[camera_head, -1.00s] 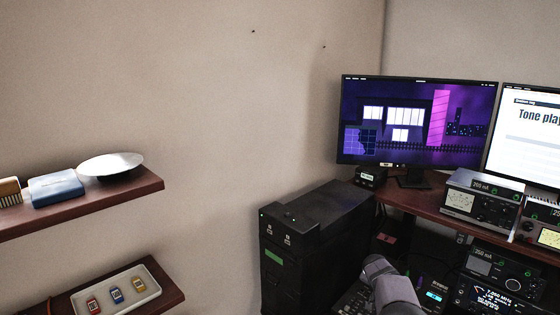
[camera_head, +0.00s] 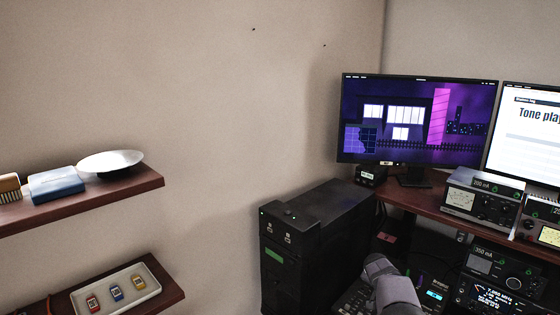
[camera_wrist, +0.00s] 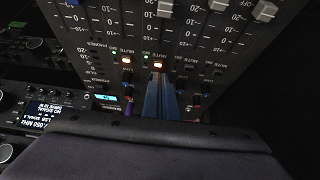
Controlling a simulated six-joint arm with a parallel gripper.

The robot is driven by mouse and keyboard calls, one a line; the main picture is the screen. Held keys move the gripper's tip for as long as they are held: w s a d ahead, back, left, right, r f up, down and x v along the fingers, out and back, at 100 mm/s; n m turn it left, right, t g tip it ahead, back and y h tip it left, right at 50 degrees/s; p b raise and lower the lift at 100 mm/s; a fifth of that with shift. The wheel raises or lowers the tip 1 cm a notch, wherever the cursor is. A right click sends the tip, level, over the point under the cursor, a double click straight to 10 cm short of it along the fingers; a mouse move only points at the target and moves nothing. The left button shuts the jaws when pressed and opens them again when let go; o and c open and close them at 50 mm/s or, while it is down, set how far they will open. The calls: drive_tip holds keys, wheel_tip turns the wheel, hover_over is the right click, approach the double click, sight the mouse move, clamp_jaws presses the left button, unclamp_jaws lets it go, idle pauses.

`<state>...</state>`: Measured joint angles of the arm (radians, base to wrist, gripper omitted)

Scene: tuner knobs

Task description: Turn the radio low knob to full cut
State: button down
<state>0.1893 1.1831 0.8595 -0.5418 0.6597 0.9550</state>
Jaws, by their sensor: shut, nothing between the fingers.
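In the wrist view my gripper (camera_wrist: 160,82) is shut and empty, its blue-grey fingers over the knob area of a dark mixer panel (camera_wrist: 215,52). The panel has faders at the top, with lit mute buttons below them. Small coloured knobs (camera_wrist: 128,86) sit left of the fingers, and more small knobs (camera_wrist: 190,93) sit to the right. The fingers hide the column between. The channel labels are too small to tell which knob is the radio low knob, or its setting. In the head view the mixer (camera_head: 352,296) is partly hidden by my arm, and my fingertips do not show.
Radio units (camera_head: 503,283) with lit displays stand right of the mixer. Meter boxes (camera_head: 482,196) and a monitor (camera_head: 417,120) stand on a desk shelf above. A black cabinet (camera_head: 318,235) stands to the left. A tray (camera_head: 140,300) with coloured tags lies on a lower-left shelf.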

drive_tip(key=shift+s+d+r+b, duration=0.1)
drive_tip(key=shift+s+d+b, duration=0.4)
drive_tip(key=shift+b, duration=1.5)
drive_tip(key=shift+a+b, duration=0.1)
drive_tip(key=shift+b, duration=0.3)
drive_tip(key=shift+s+a, duration=0.15)
drive_tip(key=shift+s, duration=0.05)
drive_tip(key=shift+s+a+r+p, duration=0.15)
drive_tip(key=shift+r+p, duration=0.45)
drive_tip(key=shift+r, duration=0.75)
drive_tip(key=shift+s+a+r+p, duration=0.1)
drive_tip(key=shift+r+p, duration=0.5)
drive_tip(key=shift+r, duration=0.9)
